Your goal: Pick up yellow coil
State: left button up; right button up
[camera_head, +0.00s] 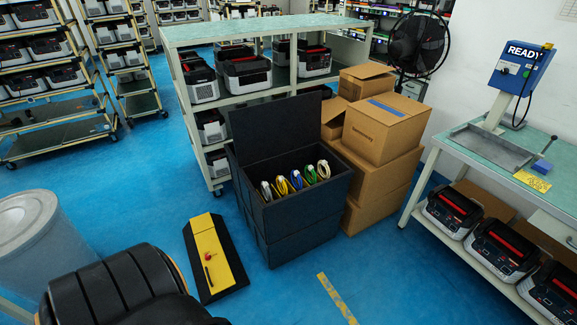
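The yellow coil (281,187) stands in an open black bin (290,222) near the middle of the head view. It is second from the left in a row of several coils. A white coil (266,191) is on its left and a blue coil (296,180) on its right. A green coil (310,174) and a cream coil (324,170) follow further right. The lower part of the coils is hidden inside the bin. The bin's lid (278,128) stands raised at the back. Neither of my grippers shows in this view.
Cardboard boxes (386,128) are stacked right of the bin, and a shelf rack (200,130) stands behind it. A yellow and black pedal-like unit (214,256) lies on the blue floor left of the bin. A green-topped bench (480,145) is at right. Floor in front is clear.

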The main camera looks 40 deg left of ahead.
aim_at(281, 179)
jog(key=i+u, duration=0.4)
jog(key=i+l+u, duration=0.4)
jog(key=i, duration=0.15)
jog(key=i+l+u, duration=0.25)
jog(key=i+u, duration=0.15)
jog(key=i, duration=0.1)
